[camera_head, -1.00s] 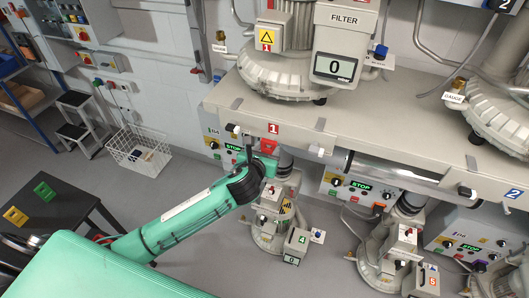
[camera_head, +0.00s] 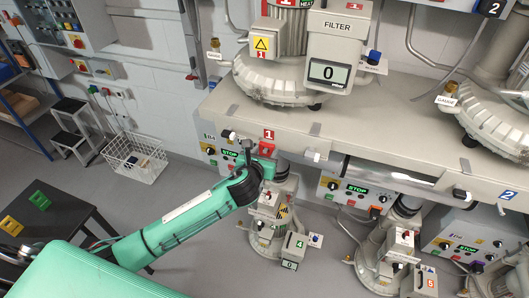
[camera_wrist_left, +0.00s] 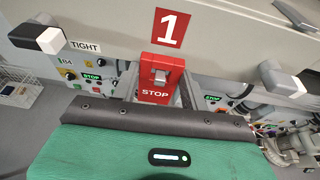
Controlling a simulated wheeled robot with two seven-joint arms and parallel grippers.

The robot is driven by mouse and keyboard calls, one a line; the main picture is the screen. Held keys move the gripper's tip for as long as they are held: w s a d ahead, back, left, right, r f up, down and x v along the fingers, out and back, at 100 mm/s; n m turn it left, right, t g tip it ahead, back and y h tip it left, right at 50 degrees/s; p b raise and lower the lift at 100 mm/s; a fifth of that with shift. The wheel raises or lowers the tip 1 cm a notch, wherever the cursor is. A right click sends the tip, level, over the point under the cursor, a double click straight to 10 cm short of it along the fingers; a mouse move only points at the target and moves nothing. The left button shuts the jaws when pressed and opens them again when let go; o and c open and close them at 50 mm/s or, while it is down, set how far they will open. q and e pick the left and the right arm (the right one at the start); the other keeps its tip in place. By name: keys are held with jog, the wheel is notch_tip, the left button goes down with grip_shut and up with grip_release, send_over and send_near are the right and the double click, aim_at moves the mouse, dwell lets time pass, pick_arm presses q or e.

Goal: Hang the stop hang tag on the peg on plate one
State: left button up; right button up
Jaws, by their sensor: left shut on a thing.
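The red stop hang tag (camera_wrist_left: 154,92) hangs upright between the two fingers of my left gripper (camera_wrist_left: 159,88), just below the red plate-one label (camera_wrist_left: 167,28). A pale, blocky peg (camera_wrist_left: 160,75) shows at the tag's upper opening. Whether the tag's weight rests on it I cannot tell. In the head view the tag (camera_head: 267,149) is a small red patch beneath the label (camera_head: 269,134), at the front edge of the beige bench. My left gripper (camera_head: 262,160) is shut on it there, partly hidden by its own wrist. My right gripper is not in view.
A white-tipped lever (camera_wrist_left: 48,40) marked TIGHT stands left of the tag, and another clamp-like part (camera_wrist_left: 280,80) stands right. Control panels and pumps (camera_head: 272,215) sit below the bench. Green (camera_head: 40,201) and yellow (camera_head: 11,225) tags lie on a dark table at left.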

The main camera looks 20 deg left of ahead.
pick_arm(q)
jog(key=o, duration=1)
jog(key=shift+o, duration=0.2)
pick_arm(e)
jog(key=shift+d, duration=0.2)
pick_arm(q)
jog(key=shift+s, duration=0.1)
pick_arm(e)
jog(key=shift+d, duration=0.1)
